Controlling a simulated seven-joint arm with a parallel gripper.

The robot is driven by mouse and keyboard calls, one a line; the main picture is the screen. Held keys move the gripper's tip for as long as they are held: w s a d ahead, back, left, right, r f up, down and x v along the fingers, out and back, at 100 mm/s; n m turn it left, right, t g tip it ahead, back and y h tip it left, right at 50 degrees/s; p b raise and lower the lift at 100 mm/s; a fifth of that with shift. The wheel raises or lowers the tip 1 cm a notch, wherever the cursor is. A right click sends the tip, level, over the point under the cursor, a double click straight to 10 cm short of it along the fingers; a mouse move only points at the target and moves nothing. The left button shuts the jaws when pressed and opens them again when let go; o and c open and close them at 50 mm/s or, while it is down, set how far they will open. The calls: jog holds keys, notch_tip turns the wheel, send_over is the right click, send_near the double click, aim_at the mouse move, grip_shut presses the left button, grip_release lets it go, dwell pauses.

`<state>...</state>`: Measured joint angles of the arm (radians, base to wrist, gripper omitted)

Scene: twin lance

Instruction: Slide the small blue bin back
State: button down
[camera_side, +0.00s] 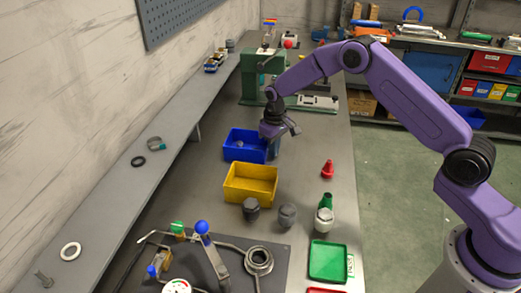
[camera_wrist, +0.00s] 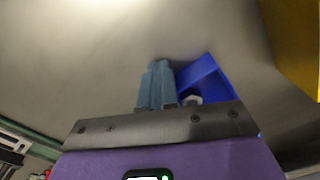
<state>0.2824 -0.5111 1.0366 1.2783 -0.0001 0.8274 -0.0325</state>
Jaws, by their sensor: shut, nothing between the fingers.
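The small blue bin (camera_side: 232,153) stands on the grey bench, just behind the yellow bin. In the wrist view the blue bin (camera_wrist: 207,75) shows in part, and my gripper's mount hides the rest. A small pale part (camera_wrist: 193,99) shows at the bin. My gripper (camera_side: 273,152) is low at the right side of the blue bin. Its blue-grey fingers (camera_wrist: 157,68) are shut together, empty, right beside the bin. I cannot tell whether they touch its wall.
The yellow bin (camera_side: 250,194) stands close in front of the blue bin. A green machine (camera_side: 252,82) stands behind. Dark grey knobs (camera_side: 287,215), a red cone (camera_side: 327,169) and a green tray (camera_side: 328,261) are toward the front and right. A raised ledge (camera_side: 170,130) runs along the left.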

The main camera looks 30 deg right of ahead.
jog(key=shift+w+a, duration=0.45)
jog(key=shift+a, duration=0.15)
jog(key=shift+w+a, duration=0.65)
jog(key=shift+a, duration=0.1)
jog(key=shift+w+a, duration=0.65)
jog(key=shift+a, duration=0.05)
dwell(0.5)
jog(key=shift+w+a, duration=0.65)
jog(key=shift+a, duration=0.15)
